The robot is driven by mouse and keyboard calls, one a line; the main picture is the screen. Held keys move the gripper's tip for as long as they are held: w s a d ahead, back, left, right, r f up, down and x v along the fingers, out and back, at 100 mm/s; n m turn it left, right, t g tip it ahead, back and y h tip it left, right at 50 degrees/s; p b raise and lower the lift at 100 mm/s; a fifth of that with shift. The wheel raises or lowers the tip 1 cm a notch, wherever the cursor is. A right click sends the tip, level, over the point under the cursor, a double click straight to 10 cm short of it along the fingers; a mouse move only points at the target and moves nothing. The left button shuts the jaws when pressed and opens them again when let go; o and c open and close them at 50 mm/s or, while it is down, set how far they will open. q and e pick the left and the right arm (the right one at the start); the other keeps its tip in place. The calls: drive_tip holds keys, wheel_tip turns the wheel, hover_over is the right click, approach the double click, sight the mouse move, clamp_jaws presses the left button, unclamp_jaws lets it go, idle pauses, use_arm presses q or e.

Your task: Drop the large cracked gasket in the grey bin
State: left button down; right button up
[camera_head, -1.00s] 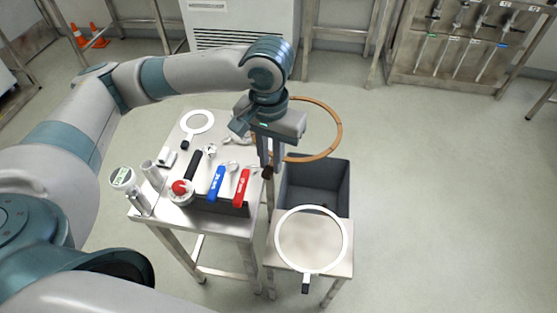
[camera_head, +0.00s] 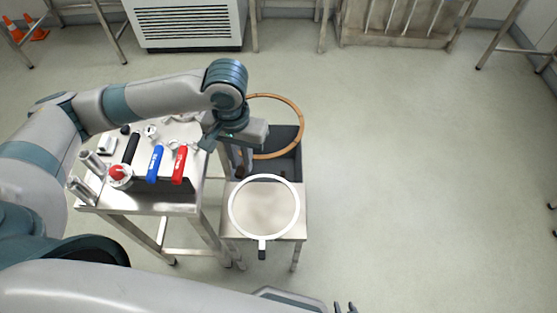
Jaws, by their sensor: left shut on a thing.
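The large gasket, a thin orange-brown ring (camera_head: 301,122), is held by my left gripper (camera_head: 241,168), which points down with its fingers shut on the ring's near-left part. The ring hangs roughly level, partly above the open dark grey bin (camera_head: 286,169). I cannot make out a crack. My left gripper and wrist hide part of the ring and the bin's left side. My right gripper (camera_head: 345,308) shows only as two dark fingertips with a gap between them at the bottom edge, away from the bin.
A steel table (camera_head: 140,208) at left carries a black holder with blue (camera_head: 155,165) and red (camera_head: 180,165) handles, and metal cylinders. The floor at right is clear.

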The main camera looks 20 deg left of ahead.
sight(240, 178)
use_arm(q)
wheel_tip(240, 178, down, 6)
drive_tip(key=s, duration=0.2)
drive_tip(key=shift+s, duration=0.15)
drive_tip(key=shift+s+f, duration=0.1)
drive_tip(key=shift+s, duration=0.05)
